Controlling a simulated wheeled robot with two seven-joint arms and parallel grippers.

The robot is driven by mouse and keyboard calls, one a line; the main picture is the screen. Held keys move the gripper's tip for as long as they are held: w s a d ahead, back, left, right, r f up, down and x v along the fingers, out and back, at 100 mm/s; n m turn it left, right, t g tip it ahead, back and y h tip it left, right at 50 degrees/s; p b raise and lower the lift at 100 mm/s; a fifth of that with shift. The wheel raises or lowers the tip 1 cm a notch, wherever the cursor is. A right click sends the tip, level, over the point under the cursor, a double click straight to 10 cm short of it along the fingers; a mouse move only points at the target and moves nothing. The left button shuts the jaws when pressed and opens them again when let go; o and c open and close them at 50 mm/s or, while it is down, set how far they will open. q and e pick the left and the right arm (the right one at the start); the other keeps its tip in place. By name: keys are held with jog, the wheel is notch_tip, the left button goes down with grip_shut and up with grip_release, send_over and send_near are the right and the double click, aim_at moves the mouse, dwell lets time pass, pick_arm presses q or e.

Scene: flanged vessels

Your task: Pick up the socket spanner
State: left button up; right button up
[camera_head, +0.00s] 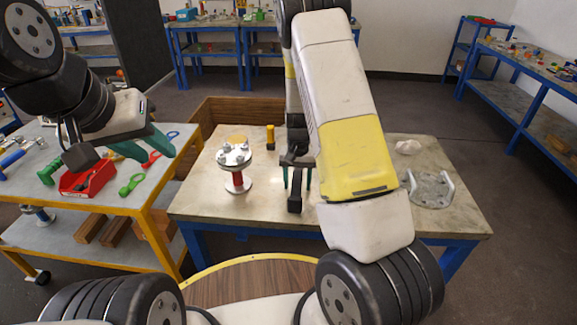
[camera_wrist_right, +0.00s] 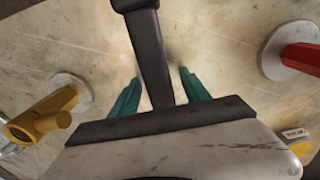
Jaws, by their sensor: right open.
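I cannot make out for certain which tool is the socket spanner. My right gripper (camera_head: 297,185) is open and empty over the middle of the worktable (camera_head: 220,203). My left gripper (camera_head: 143,146) is open and empty above the tool cart.
A white flanged vessel with a red stem (camera_head: 235,170) stands left of my right gripper. A yellow cylinder (camera_head: 270,136) is behind it. A grey flange part (camera_head: 430,188) is at right. The cart (camera_head: 110,203) holds a red tray (camera_head: 88,180) and several coloured tools.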

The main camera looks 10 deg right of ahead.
aim_at(297, 177)
grip_shut()
jog(key=shift+r, duration=0.1)
dwell(0.3)
jog(key=shift+r, duration=0.85)
jog(key=shift+s+a+r, duration=0.1)
jog(key=shift+r, duration=0.4)
jog(key=shift+s+a+r, duration=0.1)
jog(key=shift+r, duration=0.35)
jog(key=s+a, duration=0.3)
jog(key=s, duration=0.3)
jog(key=s+a+r, duration=0.1)
jog(key=s+a, duration=0.3)
jog(key=s, duration=0.3)
jog(key=shift+s+a, duration=0.25)
jog(key=shift+a, duration=0.05)
jog(key=shift+r, duration=0.1)
